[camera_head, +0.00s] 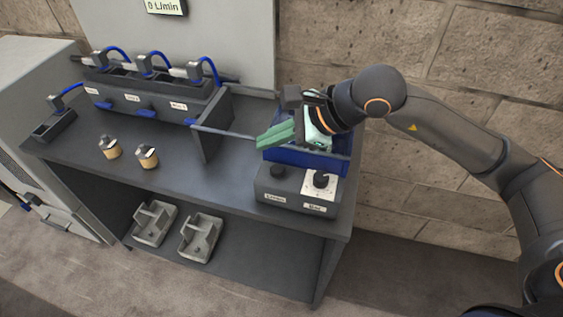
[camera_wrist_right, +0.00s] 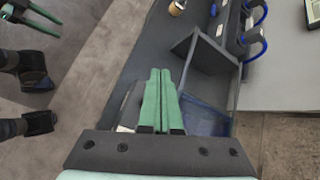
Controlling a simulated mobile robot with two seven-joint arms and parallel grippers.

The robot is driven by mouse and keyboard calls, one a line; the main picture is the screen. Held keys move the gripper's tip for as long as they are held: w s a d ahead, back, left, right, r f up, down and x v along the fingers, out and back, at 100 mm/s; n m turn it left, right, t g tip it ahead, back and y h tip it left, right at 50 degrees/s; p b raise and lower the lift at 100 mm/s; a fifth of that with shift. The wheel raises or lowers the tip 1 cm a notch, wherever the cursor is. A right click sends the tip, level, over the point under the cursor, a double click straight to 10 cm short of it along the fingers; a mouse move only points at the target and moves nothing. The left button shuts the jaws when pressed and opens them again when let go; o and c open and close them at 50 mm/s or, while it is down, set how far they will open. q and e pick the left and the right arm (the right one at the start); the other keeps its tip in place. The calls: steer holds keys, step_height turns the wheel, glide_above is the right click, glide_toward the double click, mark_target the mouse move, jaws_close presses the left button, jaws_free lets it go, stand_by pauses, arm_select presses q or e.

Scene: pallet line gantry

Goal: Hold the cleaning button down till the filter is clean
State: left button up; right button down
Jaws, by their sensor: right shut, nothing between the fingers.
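A grey control box (camera_head: 268,191) stands at the front right corner of the bench. It has a plain black button or knob (camera_head: 278,171) and a black dial on a white plate (camera_head: 320,180); its labels are too small to read surely. My right gripper (camera_head: 262,142) is shut and empty, above the blue tray (camera_head: 340,168) behind the box, apart from the button. Its green fingers lie together in the wrist view (camera_wrist_right: 160,75). My left gripper (camera_wrist_right: 45,20) shows at that view's top left corner, its green fingers apart and empty. I cannot make out which part is the filter.
Two brass-coloured fittings (camera_head: 147,156) stand mid-bench. A dark upright panel (camera_head: 212,135) stands left of the tray. A rack with blue hoses (camera_head: 155,95) is at the back, under a display reading 0 L/min (camera_head: 166,6). Grey holders (camera_head: 200,238) sit on the lower shelf.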

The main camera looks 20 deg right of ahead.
arm_select(q)
steer(key=shift+w+d+f, duration=0.1)
steer(key=shift+w, duration=0.2)
arm_select(e)
steer(key=d, duration=0.1)
steer(key=w+d+t+h, duration=0.1)
steer(key=w+d+r, duration=0.1)
steer(key=shift+d+h, duration=0.15)
steer(key=shift+h, duration=0.15)
steer(key=b, duration=0.3)
glide_above(283, 170)
step_height(283, 170, down, 7)
steer(key=shift+r, duration=0.1)
step_height(283, 170, down, 2)
steer(key=b, duration=0.3)
arm_select(q)
steer(key=shift+m+h, duration=0.3)
steer(key=shift+h, duration=0.1)
steer(key=d+f, duration=0.1)
steer(key=w+f, duration=0.1)
steer(key=d+f, duration=0.1)
steer(key=shift+w+d+f, duration=0.15)
steer(key=shift+w+d, duration=0.1)
steer(key=shift+d, duration=0.1)
steer(key=shift+s+a+f, duration=0.15)
steer(key=shift+a+f, duration=0.05)
